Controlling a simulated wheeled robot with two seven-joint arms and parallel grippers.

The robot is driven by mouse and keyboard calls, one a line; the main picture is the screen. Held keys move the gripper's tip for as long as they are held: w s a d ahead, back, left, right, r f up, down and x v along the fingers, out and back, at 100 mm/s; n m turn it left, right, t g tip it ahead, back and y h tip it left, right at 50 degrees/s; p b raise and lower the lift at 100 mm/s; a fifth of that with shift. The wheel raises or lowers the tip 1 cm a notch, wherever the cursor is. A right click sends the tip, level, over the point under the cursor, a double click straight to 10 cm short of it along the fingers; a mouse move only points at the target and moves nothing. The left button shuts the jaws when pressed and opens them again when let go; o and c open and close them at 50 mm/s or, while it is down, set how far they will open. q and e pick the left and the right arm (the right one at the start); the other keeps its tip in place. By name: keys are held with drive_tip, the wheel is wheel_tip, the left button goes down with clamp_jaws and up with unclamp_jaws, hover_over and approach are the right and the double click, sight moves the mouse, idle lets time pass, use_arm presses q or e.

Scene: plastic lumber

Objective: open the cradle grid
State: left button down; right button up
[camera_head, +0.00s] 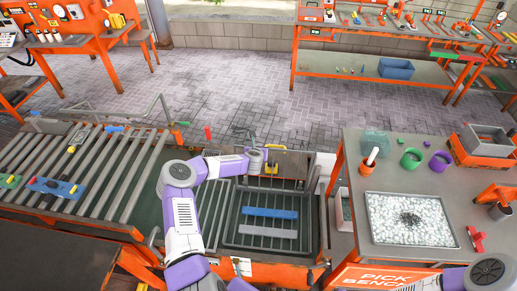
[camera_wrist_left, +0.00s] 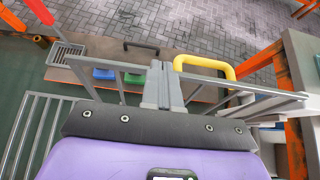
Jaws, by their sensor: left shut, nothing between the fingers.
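The cradle grid (camera_head: 234,225), a dark barred frame, lies flat over the green bay in the head view. A blue plank (camera_head: 270,213) and a grey plank (camera_head: 268,233) show within its outline; I cannot tell whether they lie above or below the bars. A yellow handle (camera_head: 271,168) stands at its far side. In the left wrist view the yellow handle (camera_wrist_left: 232,72) arches just right of my left gripper (camera_wrist_left: 164,85). The gripper is shut and empty, apart from the handle as far as I can tell. My right gripper is out of frame.
A roller conveyor (camera_head: 105,165) lies left of the bay with a blue fixture (camera_head: 55,188) on it. The pick bench (camera_head: 345,215), with a tray of white pellets (camera_head: 385,225), stands close on the right. Paved floor (camera_head: 225,85) is clear beyond the bay.

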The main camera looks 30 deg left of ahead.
use_arm(q)
drive_tip(key=shift+v, duration=3.8)
drive_tip(key=s+d+f+m+g+h+b, duration=0.1)
drive_tip(key=s+d+f+m+h+b, duration=0.3)
drive_tip(key=d+f+m, duration=0.45)
drive_tip(key=s+d+f+m+g+h+b, duration=0.1)
drive_tip(key=s+d+f+m+h+b, duration=0.25)
drive_tip(key=d+f+m, duration=0.75)
drive_tip(key=s+d+f+m+g+b, duration=0.2)
drive_tip(key=s+d+m, duration=0.1)
drive_tip(key=s+m, duration=0.3)
drive_tip(key=s+d+f+m+g+h+b, duration=0.1)
drive_tip(key=s+d+f+m+g+b, duration=0.1)
drive_tip(key=s+m, duration=0.4)
drive_tip(key=s+d+f+m+g+b, duration=0.2)
drive_tip(key=s+m, duration=0.5)
drive_tip(key=s, duration=0.5)
drive_tip(key=d+f+g, duration=0.1)
drive_tip(key=d+g, duration=0.1)
drive_tip(key=d, duration=0.1)
drive_tip(key=shift+s, duration=0.25)
drive_tip(key=shift+s+d+h, duration=0.1)
drive_tip(key=shift+h, duration=0.15)
